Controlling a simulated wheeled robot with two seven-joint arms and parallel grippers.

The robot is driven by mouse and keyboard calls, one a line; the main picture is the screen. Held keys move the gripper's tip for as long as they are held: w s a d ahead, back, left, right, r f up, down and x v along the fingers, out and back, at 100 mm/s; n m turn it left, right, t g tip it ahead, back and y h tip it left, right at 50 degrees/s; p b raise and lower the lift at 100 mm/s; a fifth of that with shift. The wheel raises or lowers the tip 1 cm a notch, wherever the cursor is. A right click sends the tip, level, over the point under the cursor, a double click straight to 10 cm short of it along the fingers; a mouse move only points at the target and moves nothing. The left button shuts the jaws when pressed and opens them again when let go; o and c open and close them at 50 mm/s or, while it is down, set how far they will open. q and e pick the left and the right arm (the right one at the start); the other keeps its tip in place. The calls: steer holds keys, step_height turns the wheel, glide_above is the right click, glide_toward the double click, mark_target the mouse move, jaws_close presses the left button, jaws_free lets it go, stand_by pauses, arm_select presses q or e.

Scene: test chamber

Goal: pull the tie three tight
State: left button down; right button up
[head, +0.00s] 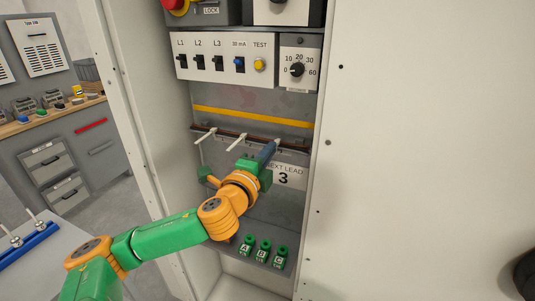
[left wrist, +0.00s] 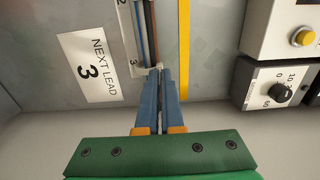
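Two white ties, the left one (head: 206,135) and the middle one (head: 237,142), stick out from a cable run (head: 222,131) on the cabinet back wall. My left gripper (head: 272,149) is at the right part of this run and hides most of tie three there. In the left wrist view, the blue fingers (left wrist: 160,88) are nearly together at the small plate marked 3 (left wrist: 134,68). A small pale bit of tie three (left wrist: 159,66) shows at their tips, and a thin pale strip shows between them. My right gripper is not in view.
A sign reading NEXT LEAD 3 (head: 286,176) is close to the right of the gripper. Above are a yellow strip (head: 250,116), a switch panel (head: 222,64) and a dial (head: 297,70). Green tagged parts (head: 263,251) stand below. Cabinet side walls (head: 138,120) bound the space.

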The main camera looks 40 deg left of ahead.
arm_select(q)
steer(key=shift+s, duration=0.1)
stand_by(0.4)
steer(key=shift+b+v, duration=0.5)
steer(key=shift+v, duration=0.75)
steer(key=c, duration=1)
jaws_free()
steer(key=shift+c, duration=0.2)
